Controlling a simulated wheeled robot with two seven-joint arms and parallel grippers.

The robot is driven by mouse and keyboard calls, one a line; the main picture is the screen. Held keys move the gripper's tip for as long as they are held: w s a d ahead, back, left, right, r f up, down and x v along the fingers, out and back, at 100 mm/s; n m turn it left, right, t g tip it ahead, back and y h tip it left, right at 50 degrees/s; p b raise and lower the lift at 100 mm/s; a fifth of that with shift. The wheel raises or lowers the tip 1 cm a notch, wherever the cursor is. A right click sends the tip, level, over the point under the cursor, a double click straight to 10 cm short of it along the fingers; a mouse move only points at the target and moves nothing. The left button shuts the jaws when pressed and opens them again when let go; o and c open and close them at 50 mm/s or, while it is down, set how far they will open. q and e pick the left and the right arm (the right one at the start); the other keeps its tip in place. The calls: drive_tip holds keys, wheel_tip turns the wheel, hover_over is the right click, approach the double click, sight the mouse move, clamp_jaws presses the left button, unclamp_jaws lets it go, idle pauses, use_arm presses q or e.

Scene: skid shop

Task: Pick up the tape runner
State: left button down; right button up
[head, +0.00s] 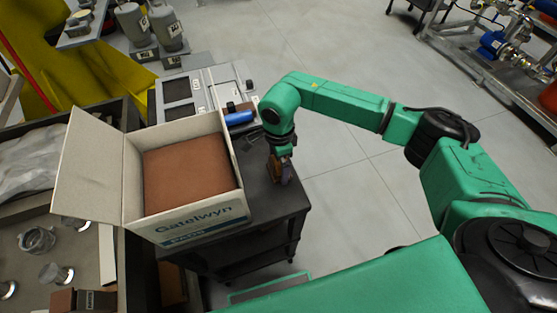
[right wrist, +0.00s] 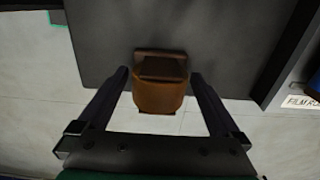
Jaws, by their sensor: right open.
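An orange-brown block-like object, which looks like the tape runner (right wrist: 160,92), sits near the edge of the dark cart top in the right wrist view. In the head view only a bit of the tape runner (head: 276,163) shows under my right gripper (head: 281,172). In the right wrist view the fingers of my right gripper (right wrist: 160,85) are open, one on each side of the tape runner, with a visible gap on both sides. The gripper points down at the cart. My left gripper is not in view.
An open carton (head: 190,222) with a brown filling stands on the dark cart (head: 277,207), left of my right gripper. A blue roll (head: 238,118) lies behind the carton, near a grey machine (head: 200,90). Open floor (head: 340,200) lies to the right.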

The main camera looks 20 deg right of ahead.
drive_tip(key=shift+s+f, duration=0.1)
drive_tip(key=shift+f, duration=0.35)
drive_tip(key=c, duration=1.4)
drive_tip(key=shift+r, duration=0.15)
drive_tip(key=shift+r, duration=0.25)
wheel_tip(320, 180, up, 19)
drive_tip(key=b, duration=0.4)
drive_tip(key=shift+r, duration=0.2)
